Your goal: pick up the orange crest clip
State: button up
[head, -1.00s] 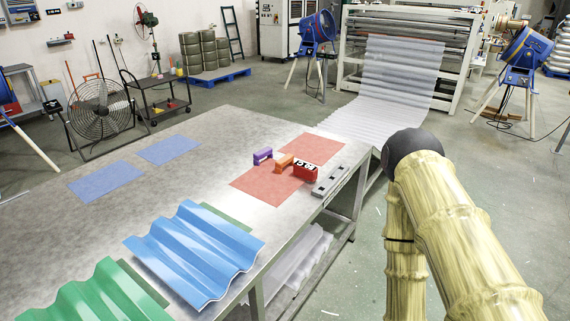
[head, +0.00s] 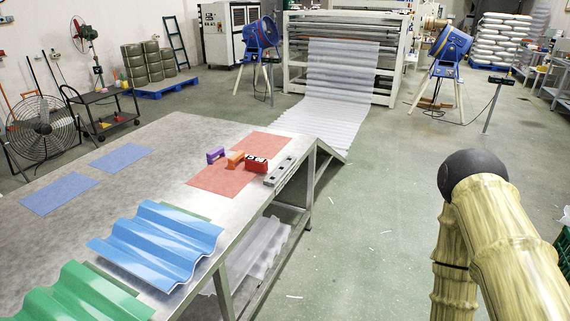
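The orange crest clip (head: 235,159) is a small arched piece on the grey metal table (head: 95,214). My arm shows at the right of the head view, well apart from the table and the clip. My gripper is not visible in this view.
A grey bar (head: 279,171) lies along the table's right edge. Blue corrugated sheet (head: 157,243) and green corrugated sheet (head: 75,295) lie at the front. Blue mats (head: 121,157) are at the left. The floor right of the table is mostly open.

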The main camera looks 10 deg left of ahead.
aim_at(240, 155)
jog(key=z, duration=0.75)
jog(key=i, duration=1.75)
jog(key=u, duration=1.3)
jog(key=i, duration=0.8)
jog(key=u, duration=0.9)
